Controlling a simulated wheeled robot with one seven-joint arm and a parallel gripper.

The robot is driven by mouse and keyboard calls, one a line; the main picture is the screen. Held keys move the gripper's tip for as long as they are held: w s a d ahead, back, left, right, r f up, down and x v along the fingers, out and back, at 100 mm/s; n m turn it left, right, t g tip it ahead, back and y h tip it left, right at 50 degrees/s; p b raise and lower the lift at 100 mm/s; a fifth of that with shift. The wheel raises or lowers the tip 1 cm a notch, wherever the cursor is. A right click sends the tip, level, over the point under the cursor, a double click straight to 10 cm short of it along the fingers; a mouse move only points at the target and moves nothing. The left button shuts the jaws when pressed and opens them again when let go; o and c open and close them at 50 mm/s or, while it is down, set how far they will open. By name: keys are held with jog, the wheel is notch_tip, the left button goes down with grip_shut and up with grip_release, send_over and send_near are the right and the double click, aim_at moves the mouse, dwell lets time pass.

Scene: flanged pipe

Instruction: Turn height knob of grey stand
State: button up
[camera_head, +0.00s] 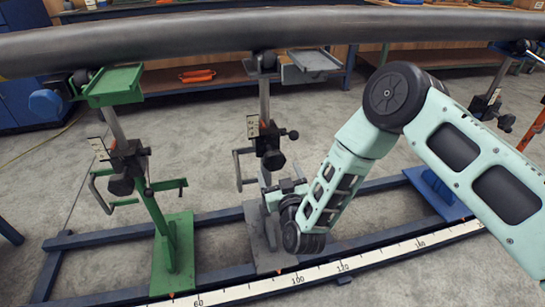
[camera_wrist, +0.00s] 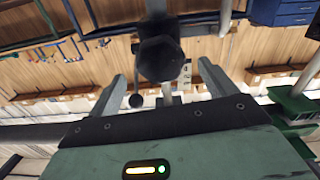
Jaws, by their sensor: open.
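The grey stand (camera_head: 264,105) is upright in the middle of the head view, under the long pipe. Its large black knob (camera_head: 273,160) sits partway up the post. A smaller ball-ended lever (camera_head: 293,135) is just above it. My gripper (camera_head: 284,186) is just below the knob and in front of the post; its fingers are small in this view. In the wrist view a large dark faceted knob (camera_wrist: 161,59) shows between my open gripper's (camera_wrist: 162,74) two fingertips. The fingers appear apart from it; exact depth is unclear. A ball-ended lever (camera_wrist: 136,101) shows near the left finger.
The long grey pipe (camera_head: 190,37) runs above the stands. A green stand (camera_head: 150,190) is to the left, with a crank handle. A blue-based stand (camera_head: 437,193) is to the right, partly behind my arm. A white ruler rail (camera_head: 320,272) runs along the front.

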aim_at(272, 155)
jog(key=b+x, duration=0.1)
jog(key=x, duration=0.7)
jog(key=shift+w+a, duration=0.15)
jog(key=shift+w, duration=0.1)
jog(key=c, duration=1)
